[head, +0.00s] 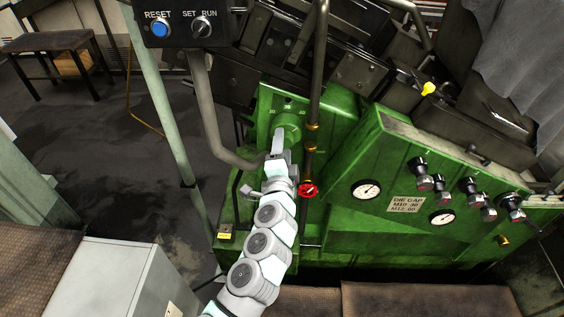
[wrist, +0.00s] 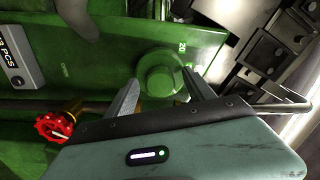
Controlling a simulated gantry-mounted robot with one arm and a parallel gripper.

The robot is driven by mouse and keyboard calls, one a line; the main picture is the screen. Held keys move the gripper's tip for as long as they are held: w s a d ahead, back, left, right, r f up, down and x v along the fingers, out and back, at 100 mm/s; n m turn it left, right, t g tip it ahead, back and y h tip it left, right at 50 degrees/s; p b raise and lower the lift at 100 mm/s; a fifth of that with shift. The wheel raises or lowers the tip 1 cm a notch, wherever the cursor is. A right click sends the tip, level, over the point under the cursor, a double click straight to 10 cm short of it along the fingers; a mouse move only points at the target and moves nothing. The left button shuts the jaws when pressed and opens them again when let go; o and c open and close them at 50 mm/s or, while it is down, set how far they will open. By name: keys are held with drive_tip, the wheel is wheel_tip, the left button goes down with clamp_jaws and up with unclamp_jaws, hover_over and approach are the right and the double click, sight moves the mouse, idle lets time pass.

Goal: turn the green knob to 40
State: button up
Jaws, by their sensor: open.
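The green knob (head: 289,121) sticks out of the green machine panel, and small dial marks beside it are too small to read surely in the head view. In the wrist view the round green knob (wrist: 160,72) shows, with a "20" printed near it. My gripper (head: 279,143) is at the knob in the head view. In the wrist view my gripper (wrist: 160,90) is open, with one finger on each side of the knob's near part. I cannot tell whether either finger touches it. No clear pointer on the knob shows.
A red valve wheel (head: 308,190) on a vertical pipe stands close right of my wrist; it also shows in the wrist view (wrist: 55,127). A control box (head: 182,27) hangs at the upper left. Gauges (head: 366,189) and dark knobs line the right panel.

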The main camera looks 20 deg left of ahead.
drive_tip(key=b+v, duration=0.1)
drive_tip(key=v, duration=0.9)
drive_tip(key=shift+d, duration=0.1)
idle(0.3)
